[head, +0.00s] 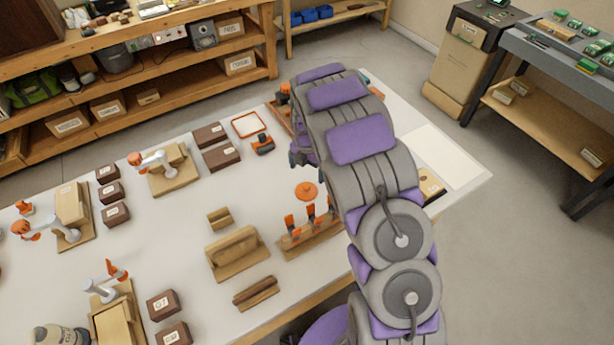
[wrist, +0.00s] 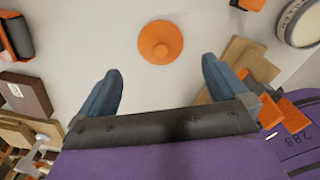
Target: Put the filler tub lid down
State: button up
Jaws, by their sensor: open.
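The filler tub lid (head: 306,190) is an orange disc with a small raised knob. It appears to lie flat, knob up, on the pale bench top, just behind the wooden rack of orange-handled tools. In the wrist view the lid (wrist: 160,42) sits beyond my fingertips, roughly centred between them and apart from both. My gripper (wrist: 162,80) is open with nothing between its blue-grey fingers. A round, pale-topped tub (wrist: 302,22) shows partly at the upper right of the wrist view. My arm covers much of the bench's right side in the head view.
The wooden tool rack (head: 308,236) stands close in front of the lid. A wooden block (head: 237,250) is to its left. Dark brown boxes (head: 221,156) and an orange frame (head: 249,124) lie farther back. Bare bench top surrounds the lid at its left.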

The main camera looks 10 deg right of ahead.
jog(key=s+r+m, duration=1.3)
jog(key=s+r, duration=0.4)
jog(key=r, duration=0.2)
jog(key=s+r+m+g, duration=0.1)
jog(key=s+r+m, duration=0.1)
jog(key=s+m, duration=0.5)
jog(key=s+r+m, duration=0.3)
jog(key=s+m, duration=0.3)
jog(key=s, duration=1.2)
jog(key=shift+s+a+m+g, duration=0.25)
jog(key=shift+a+m+g, duration=0.15)
jog(key=shift+d, duration=0.1)
